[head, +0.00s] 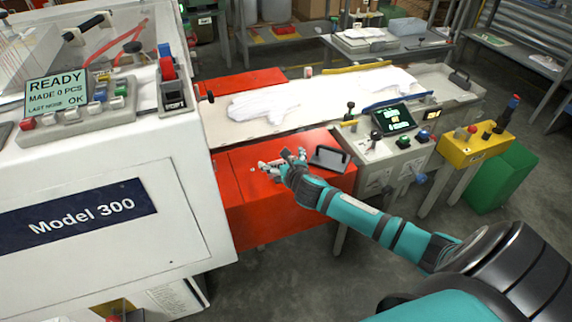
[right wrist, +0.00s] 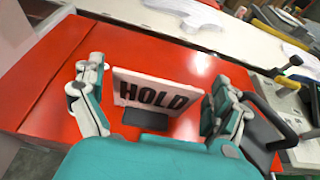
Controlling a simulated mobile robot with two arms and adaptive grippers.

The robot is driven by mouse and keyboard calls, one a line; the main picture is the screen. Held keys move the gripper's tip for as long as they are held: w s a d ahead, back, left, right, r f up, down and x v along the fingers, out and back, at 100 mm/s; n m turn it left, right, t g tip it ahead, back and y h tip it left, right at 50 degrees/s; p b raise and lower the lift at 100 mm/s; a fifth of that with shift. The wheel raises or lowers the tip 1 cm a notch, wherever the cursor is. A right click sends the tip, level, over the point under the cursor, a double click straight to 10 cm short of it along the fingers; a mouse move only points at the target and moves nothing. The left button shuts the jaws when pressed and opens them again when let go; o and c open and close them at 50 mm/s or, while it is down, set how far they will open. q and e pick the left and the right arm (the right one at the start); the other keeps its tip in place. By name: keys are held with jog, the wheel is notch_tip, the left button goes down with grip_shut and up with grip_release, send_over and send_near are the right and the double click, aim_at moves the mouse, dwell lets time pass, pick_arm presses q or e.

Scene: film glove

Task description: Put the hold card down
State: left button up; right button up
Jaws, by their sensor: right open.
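The hold card (right wrist: 152,90) is a white plate with the black word HOLD and a dark block at its foot. In the right wrist view it appears upright on the red table top (right wrist: 195,62). My right gripper (right wrist: 156,76) is open, with one finger on each side of the card and visible gaps between. In the head view my right gripper (head: 282,166) is low over the red table (head: 238,172), and the card is mostly hidden there by the fingers. My left gripper is not in view.
A dark plate with a handle (head: 330,158) lies close right of my right gripper. White gloves (head: 262,105) lie on the pale bed behind. The Model 300 machine (head: 90,215) stands left. A control box (head: 385,150) with levers and a screen stands right.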

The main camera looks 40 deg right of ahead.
jog(key=v, duration=1.2)
jog(key=s+d+f+m+g, duration=0.15)
jog(key=s+f+m, duration=0.3)
jog(key=f, duration=0.55)
jog(key=s+f+m+g, duration=0.3)
jog(key=f+m, duration=0.2)
jog(key=f, duration=0.5)
jog(key=s+d+f+m+g, duration=0.1)
jog(key=s+f+m+g, duration=0.3)
jog(key=f, duration=0.6)
jog(key=s+a+f+m+g+y, duration=0.1)
jog(key=s+a+f+m, duration=0.3)
jog(key=s, duration=0.6)
jog(key=s+a+f+m+g+y, duration=0.1)
jog(key=s+a+f+m, duration=0.4)
jog(key=s+f+m, duration=0.2)
jog(key=s+a+f+m+g+y, duration=0.1)
jog(key=s+a+f+m, duration=0.4)
jog(key=s+f, duration=0.4)
jog(key=s+m, duration=0.1)
jog(key=s, duration=0.3)
jog(key=shift+s, duration=0.35)
jog(key=shift+f+g, duration=0.1)
jog(key=shift+g, duration=0.15)
